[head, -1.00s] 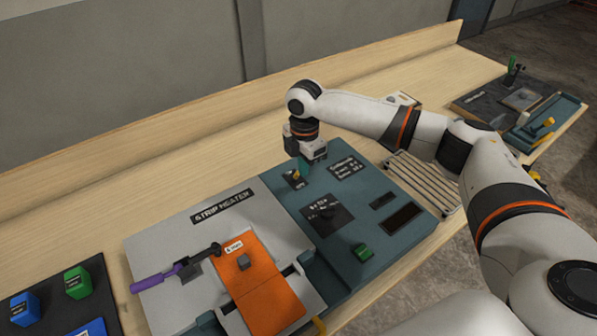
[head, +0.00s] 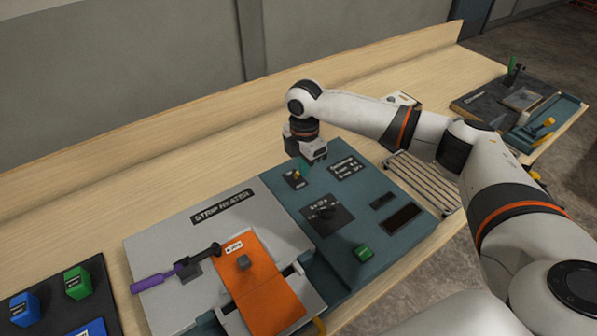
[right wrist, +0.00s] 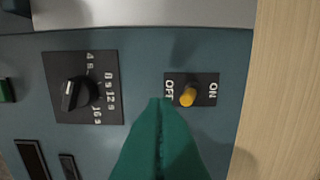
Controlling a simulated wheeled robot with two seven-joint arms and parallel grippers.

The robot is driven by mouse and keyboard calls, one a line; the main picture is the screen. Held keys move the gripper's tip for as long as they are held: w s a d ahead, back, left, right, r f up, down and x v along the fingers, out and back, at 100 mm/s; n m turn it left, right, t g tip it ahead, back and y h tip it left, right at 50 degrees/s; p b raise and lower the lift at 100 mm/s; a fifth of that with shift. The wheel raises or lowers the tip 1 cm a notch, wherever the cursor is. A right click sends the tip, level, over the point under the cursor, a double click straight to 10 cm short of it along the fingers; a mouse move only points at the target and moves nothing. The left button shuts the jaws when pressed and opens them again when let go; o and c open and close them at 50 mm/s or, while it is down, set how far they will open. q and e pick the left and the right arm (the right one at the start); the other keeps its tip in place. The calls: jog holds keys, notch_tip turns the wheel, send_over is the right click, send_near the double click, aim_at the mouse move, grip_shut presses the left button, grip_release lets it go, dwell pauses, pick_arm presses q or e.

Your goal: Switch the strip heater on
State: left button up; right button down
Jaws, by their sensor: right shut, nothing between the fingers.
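The teal console (head: 365,279) carries a yellow toggle switch (head: 296,175) on a black plate. In the right wrist view the yellow toggle (right wrist: 187,96) sits between the OFF and ON words, its tip nearer OFF. My right gripper (right wrist: 158,103) is shut and empty, its green fingertips at the OFF side of the plate, close to the toggle; contact cannot be told. In the head view the right gripper (head: 304,165) is over the back left of the console and partly hides the switch. The grey strip heater (head: 163,247) with its label adjoins the console. My left gripper is not in view.
A black dial (head: 324,210) and a green button (head: 363,252) are on the console. An orange plate (head: 273,297) and a purple-handled lever (head: 153,282) are on the heater. Blue and green blocks stand at left. A wire rack (head: 425,181) lies right.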

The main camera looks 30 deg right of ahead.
aim_at(297, 175)
jog(key=shift+f, duration=0.2)
dwell(0.4)
jog(key=shift+f, duration=1.25)
jog(key=shift+f, duration=0.1)
jog(key=shift+w, duration=0.1)
jog(key=shift+w+a, duration=0.1)
jog(key=shift+w, duration=0.85)
jog(key=shift+w+a+b, duration=0.1)
jog(key=shift+w+b, duration=0.25)
jog(key=shift+w, duration=0.1)
jog(key=shift+s, duration=0.1)
